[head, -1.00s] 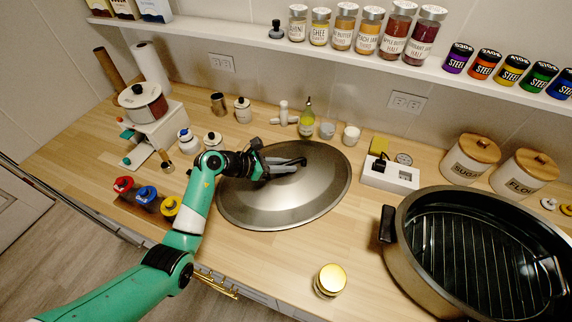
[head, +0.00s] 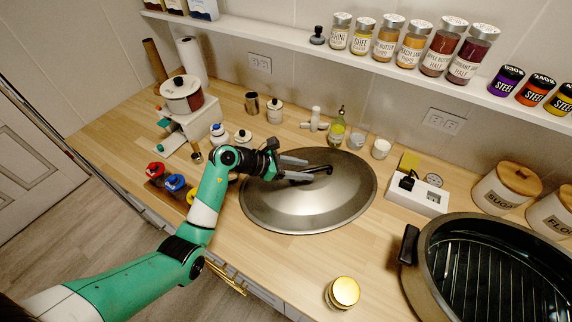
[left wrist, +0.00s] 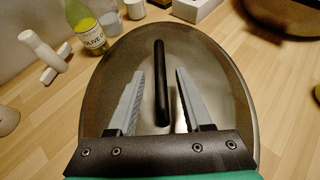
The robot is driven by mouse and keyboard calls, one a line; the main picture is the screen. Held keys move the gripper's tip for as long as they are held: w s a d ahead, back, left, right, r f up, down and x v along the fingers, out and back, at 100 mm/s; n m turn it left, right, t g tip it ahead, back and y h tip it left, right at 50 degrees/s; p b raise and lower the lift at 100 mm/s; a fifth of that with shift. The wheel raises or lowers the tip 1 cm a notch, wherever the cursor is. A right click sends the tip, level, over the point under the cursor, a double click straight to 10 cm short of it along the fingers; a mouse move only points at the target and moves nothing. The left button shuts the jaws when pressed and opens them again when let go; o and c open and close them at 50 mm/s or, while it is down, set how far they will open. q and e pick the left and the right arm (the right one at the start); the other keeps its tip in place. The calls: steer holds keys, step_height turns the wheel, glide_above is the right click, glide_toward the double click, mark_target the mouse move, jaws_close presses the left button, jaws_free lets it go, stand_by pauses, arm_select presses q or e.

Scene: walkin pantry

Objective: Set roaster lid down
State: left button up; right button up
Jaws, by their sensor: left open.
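The roaster lid (head: 300,211) is a large oval, shiny metal dome with a black bar handle on top. It lies on the wooden counter, left of the roaster pan. My left gripper (head: 308,169) is over the lid by its handle. In the left wrist view the lid (left wrist: 105,88) fills the middle, and its black handle (left wrist: 160,80) stands between the two spread grey fingers of my left gripper (left wrist: 160,88), with gaps on both sides. The open dark roaster pan (head: 436,262) with a rack inside stands at the right. My right gripper is not in view.
A white box (head: 418,196) stands between lid and pan. A gold-lidded jar (head: 342,293) is near the front edge. A green bottle (head: 337,130) and small jars stand behind the lid. Sugar canister (head: 507,188) is at the back right. Spice jars line the shelf above.

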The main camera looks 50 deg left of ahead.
arm_select(q)
steer(key=v, duration=0.8)
steer(key=shift+s, duration=0.25)
